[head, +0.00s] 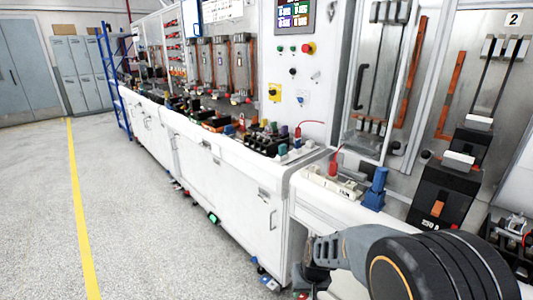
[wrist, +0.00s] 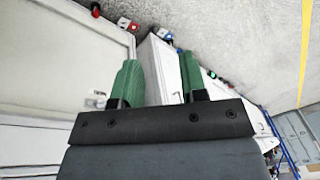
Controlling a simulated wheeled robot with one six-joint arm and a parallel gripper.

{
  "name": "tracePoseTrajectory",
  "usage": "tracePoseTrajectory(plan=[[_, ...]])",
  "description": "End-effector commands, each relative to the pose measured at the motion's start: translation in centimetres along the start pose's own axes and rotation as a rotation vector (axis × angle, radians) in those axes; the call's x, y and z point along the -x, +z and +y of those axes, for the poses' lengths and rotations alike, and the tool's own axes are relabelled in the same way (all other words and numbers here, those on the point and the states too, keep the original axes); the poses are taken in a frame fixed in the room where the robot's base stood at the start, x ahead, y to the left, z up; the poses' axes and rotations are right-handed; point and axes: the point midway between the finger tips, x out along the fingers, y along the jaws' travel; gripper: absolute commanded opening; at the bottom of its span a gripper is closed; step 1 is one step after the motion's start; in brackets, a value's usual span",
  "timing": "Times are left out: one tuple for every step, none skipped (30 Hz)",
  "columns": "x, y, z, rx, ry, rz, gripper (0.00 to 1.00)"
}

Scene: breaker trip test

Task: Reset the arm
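My arm, grey and black, shows at the bottom right in the head view, in front of the white bench. My gripper (wrist: 158,85) shows in the wrist view as two green fingers with a clear gap between them. It is open, and nothing is between the fingers. The fingers face the bench fronts and the floor. In the head view the gripper end (head: 312,262) is low beside the bench front, and its fingertips are hard to make out there.
The white bench (head: 225,165) carries several parts, a blue device (head: 375,190) and a black breaker (head: 440,195). Panels with a red button (head: 308,48) stand behind it. Small items lie along the bench foot. The floor (head: 130,200) at left, with a yellow line (head: 80,210), is clear.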

Motion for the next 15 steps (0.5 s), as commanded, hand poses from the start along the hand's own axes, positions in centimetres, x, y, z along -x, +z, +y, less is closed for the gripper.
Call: tracePoseTrajectory(plan=[[4.7, 1.6, 0.0, -0.022, 0.012, -0.025, 0.39], [6.5, 2.6, 0.2, -0.034, 0.023, -0.042, 0.39], [8.7, 3.9, 0.4, -0.048, 0.039, -0.061, 0.39], [10.3, 4.8, 0.6, -0.055, 0.052, -0.070, 0.39], [11.8, 5.6, 0.8, -0.060, 0.065, -0.073, 0.39], [13.7, 6.5, 1.0, -0.063, 0.081, -0.070, 0.39], [15.0, 7.1, 1.2, -0.062, 0.093, -0.064, 0.39], [16.2, 7.5, 1.3, -0.058, 0.102, -0.052, 0.39], [17.7, 8.0, 1.5, -0.051, 0.114, -0.029, 0.39], [18.7, 8.2, 1.5, -0.049, 0.121, -0.007, 0.39], [19.7, 8.2, 1.6, -0.047, 0.126, 0.018, 0.39], [20.9, 8.3, 1.6, -0.047, 0.132, 0.049, 0.39], [21.6, 8.4, 1.6, -0.049, 0.133, 0.071, 0.39], [22.4, 8.4, 1.6, -0.051, 0.134, 0.092, 0.39], [23.4, 8.3, 1.6, -0.053, 0.135, 0.118, 0.39]])
